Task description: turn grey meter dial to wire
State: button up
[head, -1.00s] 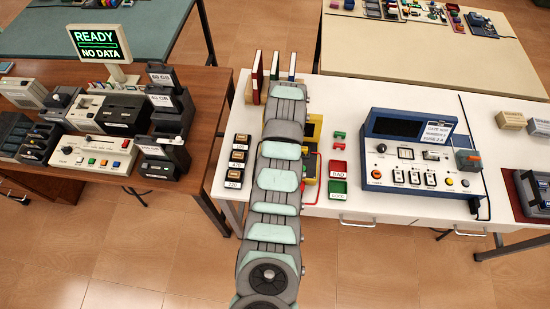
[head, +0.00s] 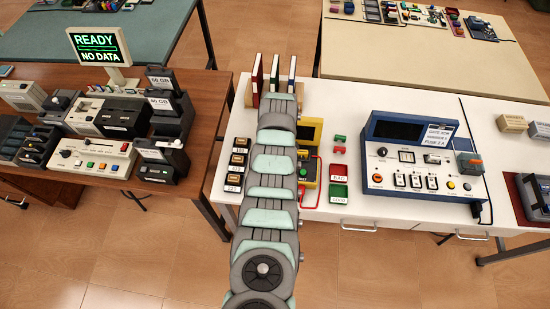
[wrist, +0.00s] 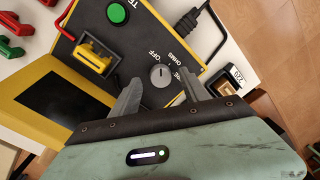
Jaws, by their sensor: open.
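The yellow-framed meter (wrist: 45,108) with a black panel fills much of the wrist view. Its round grey dial (wrist: 160,76) carries a white pointer mark facing roughly toward the printed OFF. OHMS is printed near it, and another label beside the right finger is partly hidden. My gripper (wrist: 159,82) is open, with one finger on each side of the dial; I cannot tell whether either touches it. In the head view the meter (head: 309,135) shows partly beside my arm, which hides the dial and gripper.
A labelled block (wrist: 222,86) stands close on the right. Red and green trays (head: 338,172) sit right of the meter.

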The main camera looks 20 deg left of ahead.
jog(key=shift+f, duration=0.8)
grip_shut()
